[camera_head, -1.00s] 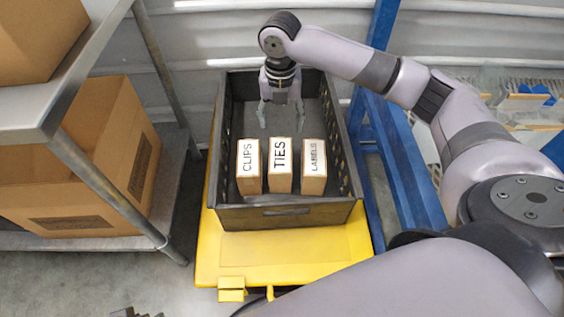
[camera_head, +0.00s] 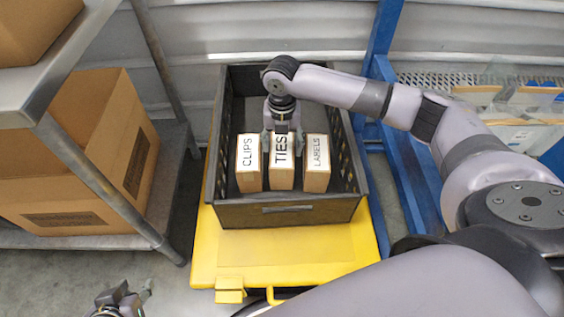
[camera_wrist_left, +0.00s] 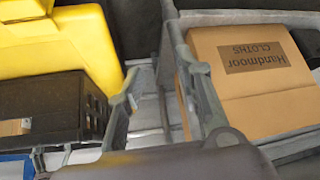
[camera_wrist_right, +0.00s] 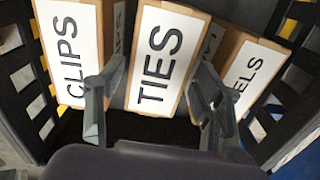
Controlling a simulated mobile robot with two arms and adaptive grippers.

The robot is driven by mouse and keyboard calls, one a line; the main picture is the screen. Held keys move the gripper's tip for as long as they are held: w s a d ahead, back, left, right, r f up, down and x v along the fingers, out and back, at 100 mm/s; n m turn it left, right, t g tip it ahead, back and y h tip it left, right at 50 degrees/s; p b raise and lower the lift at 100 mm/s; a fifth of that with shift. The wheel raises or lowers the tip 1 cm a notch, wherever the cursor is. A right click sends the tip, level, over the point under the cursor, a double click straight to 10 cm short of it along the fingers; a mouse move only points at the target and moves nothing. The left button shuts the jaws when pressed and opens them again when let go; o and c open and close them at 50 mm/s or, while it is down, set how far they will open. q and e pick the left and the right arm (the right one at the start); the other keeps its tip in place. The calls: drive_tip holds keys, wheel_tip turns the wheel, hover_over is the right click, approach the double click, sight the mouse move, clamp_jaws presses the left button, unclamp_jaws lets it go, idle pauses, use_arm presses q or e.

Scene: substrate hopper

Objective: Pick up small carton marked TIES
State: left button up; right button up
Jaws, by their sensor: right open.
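The small carton marked TIES (camera_head: 283,178) stands between the CLIPS carton (camera_head: 249,180) and the LABELS carton (camera_head: 317,178) in the dark crate (camera_head: 285,215). My right gripper (camera_head: 283,140) is open at the far end of the TIES carton. In the right wrist view, the TIES carton (camera_wrist_right: 160,55) shows between and beyond the spread fingers (camera_wrist_right: 150,95); whether they touch it I cannot tell. My left gripper (camera_head: 122,298) is at the lower left, away from the crate. In the left wrist view its fingers (camera_wrist_left: 162,88) are apart and empty.
The crate sits on a yellow platform (camera_head: 290,255). A grey metal shelf (camera_head: 75,243) with a large cardboard box (camera_head: 70,180) stands at left. A blue frame (camera_head: 395,165) stands close at the crate's right. The crate's far part is free of cartons.

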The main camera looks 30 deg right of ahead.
wheel_tip(320, 180, down, 3)
drive_tip(key=shift+r+b, duration=0.2)
drive_tip(key=shift+b, duration=0.2)
drive_tip(key=shift+f, duration=0.2)
use_arm(q)
drive_tip(key=w+d+r+t, duration=0.1)
drive_tip(key=w+r+t, duration=0.2)
drive_tip(key=w, duration=0.2)
drive_tip(key=shift+d+h, duration=0.4)
drive_tip(key=shift+r, duration=0.1)
use_arm(e)
drive_tip(key=c, duration=1)
